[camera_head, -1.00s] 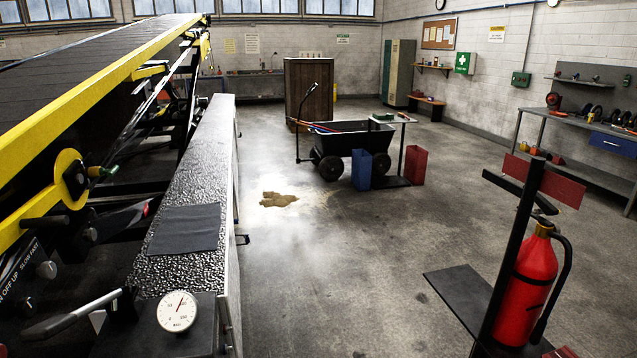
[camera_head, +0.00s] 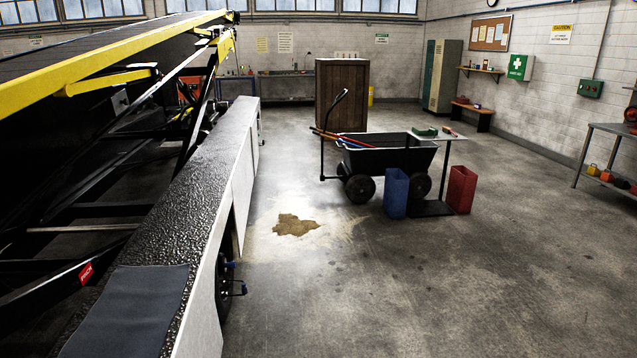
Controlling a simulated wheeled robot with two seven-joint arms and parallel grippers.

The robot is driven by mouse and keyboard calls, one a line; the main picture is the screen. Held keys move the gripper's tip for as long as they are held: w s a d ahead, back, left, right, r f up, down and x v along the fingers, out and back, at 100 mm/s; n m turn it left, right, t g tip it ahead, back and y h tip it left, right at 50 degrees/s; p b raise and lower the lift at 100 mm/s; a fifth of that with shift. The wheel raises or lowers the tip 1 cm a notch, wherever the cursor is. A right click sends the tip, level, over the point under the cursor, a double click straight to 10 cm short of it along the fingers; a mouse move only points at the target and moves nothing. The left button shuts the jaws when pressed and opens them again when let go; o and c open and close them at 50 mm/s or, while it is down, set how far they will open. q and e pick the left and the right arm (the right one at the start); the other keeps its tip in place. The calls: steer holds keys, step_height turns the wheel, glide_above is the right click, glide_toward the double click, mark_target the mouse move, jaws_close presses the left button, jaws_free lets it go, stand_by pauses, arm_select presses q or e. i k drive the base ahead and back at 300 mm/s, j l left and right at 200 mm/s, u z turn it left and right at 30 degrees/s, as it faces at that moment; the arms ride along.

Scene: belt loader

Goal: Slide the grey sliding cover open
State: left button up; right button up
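The belt loader's long textured dark top deck (camera_head: 205,165) runs from the lower left towards the back, with a pale side wall (camera_head: 207,318) facing the aisle. A flat grey panel (camera_head: 135,308) lies on the deck at the near end, cut off by the bottom edge of the picture. I cannot tell whether this panel is the grey sliding cover; no other piece is clearly recognisable as it. Neither of my grippers shows in the head view.
The yellow-edged conveyor (camera_head: 100,62) rises at left. A black cart (camera_head: 388,158), a blue bin (camera_head: 396,193) and a red bin (camera_head: 461,189) stand mid-floor. A brown stain (camera_head: 295,225) marks the floor. The floor at lower right is clear.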

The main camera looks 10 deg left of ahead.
mark_target(121, 102)
steer(key=i+u, duration=0.2)
steer(key=i, duration=0.75)
steer(key=i+l+u, duration=0.1)
steer(key=i+u, duration=0.15)
steer(key=i, duration=0.65)
